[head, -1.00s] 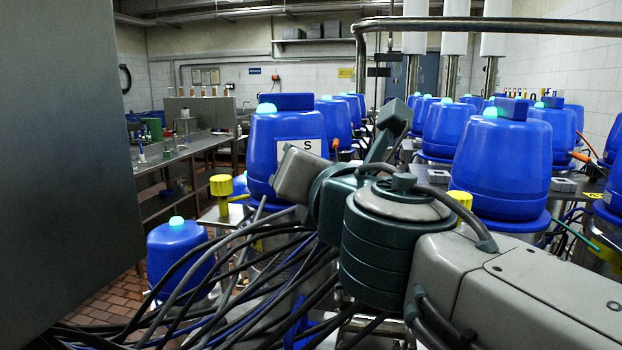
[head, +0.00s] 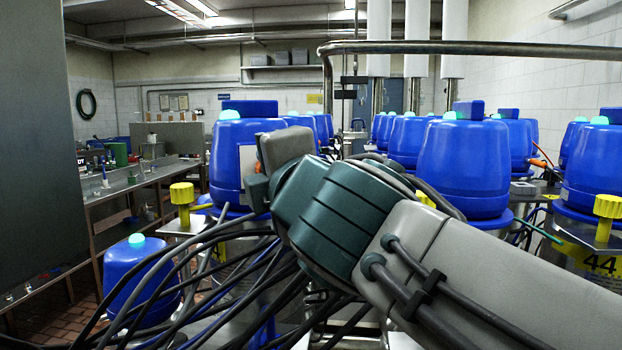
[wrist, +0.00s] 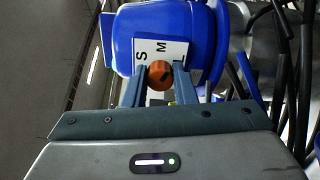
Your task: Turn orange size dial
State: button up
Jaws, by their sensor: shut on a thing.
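The orange size dial (wrist: 160,75) shows in the wrist view on a white label plate (wrist: 172,50) with the letters S and M, on the side of a blue valve head (wrist: 138,32). My gripper (wrist: 160,82) is shut on the dial, with one finger on each side of it. In the head view, the blue valve head (head: 232,170) stands left of centre with a green light on top.
Several more blue valve heads (head: 465,165) stand to the right and behind. Black cables (head: 215,285) hang below my arm. A yellow knob (head: 182,195) stands left of the valve head, and a steel bench (head: 135,180) runs along the left.

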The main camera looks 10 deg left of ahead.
jog(key=m+b, duration=0.2)
jog(key=m, duration=0.3)
jog(key=shift+f+m, duration=0.1)
jog(key=shift+m, duration=0.3)
jog(key=shift+b, duration=0.3)
jog(key=o, duration=1)
